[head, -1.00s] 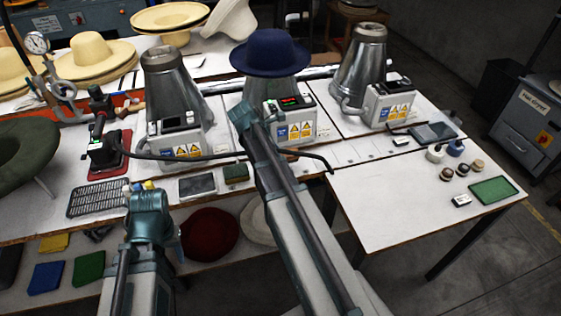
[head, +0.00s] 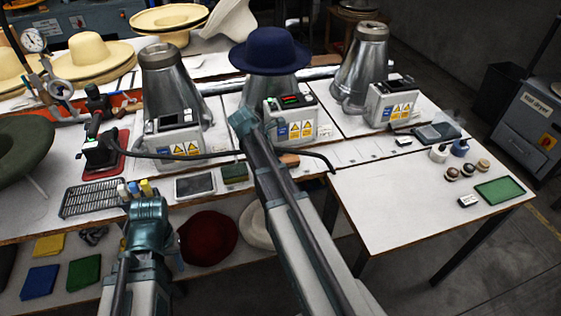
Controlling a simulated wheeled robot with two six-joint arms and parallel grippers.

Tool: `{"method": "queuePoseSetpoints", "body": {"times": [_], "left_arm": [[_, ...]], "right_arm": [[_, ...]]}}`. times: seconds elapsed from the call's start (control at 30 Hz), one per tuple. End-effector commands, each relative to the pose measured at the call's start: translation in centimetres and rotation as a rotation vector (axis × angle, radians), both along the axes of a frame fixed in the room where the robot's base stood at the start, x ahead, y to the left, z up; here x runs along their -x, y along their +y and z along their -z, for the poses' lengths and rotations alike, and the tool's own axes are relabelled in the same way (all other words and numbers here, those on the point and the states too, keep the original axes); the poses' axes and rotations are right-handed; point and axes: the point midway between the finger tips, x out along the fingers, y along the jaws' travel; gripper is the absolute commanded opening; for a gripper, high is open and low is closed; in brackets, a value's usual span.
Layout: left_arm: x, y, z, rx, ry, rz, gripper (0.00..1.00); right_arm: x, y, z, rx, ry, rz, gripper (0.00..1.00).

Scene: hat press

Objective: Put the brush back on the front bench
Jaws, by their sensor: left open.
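A small brown piece (head: 289,160) lies on the white bench just right of my right arm. It may be the brush, but it is partly hidden and too small to be sure. The front bench (head: 240,192) runs across the middle in the head view, with a white right-hand part (head: 400,210). My left gripper (head: 148,215) is at the bench's front edge, lower left; its fingers are mostly hidden, and it appears open with nothing seen in it. My right arm reaches up across the middle, and its gripper does not show.
A dark hose crosses the bench. A blue hat (head: 269,51) sits on the middle press. A green tray (head: 499,190) lies at right; the right bench part has free room.

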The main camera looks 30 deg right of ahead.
Motion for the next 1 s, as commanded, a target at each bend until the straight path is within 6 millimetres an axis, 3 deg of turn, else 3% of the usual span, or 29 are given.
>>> {"method": "queuePoseSetpoints", "body": {"times": [0.47, 1.0], "left_arm": [[0.0, 0.0, -0.5, 0.000, 0.000, 0.000, 0.50], [0.0, 0.0, -8.1, 0.000, 0.000, 0.000, 0.50]], "right_arm": [[0.4, 0.1, -0.4, -0.004, 0.006, 0.005, 0.80], [-0.7, 4.0, -8.0, -0.003, 0.004, 0.002, 0.80]]}}
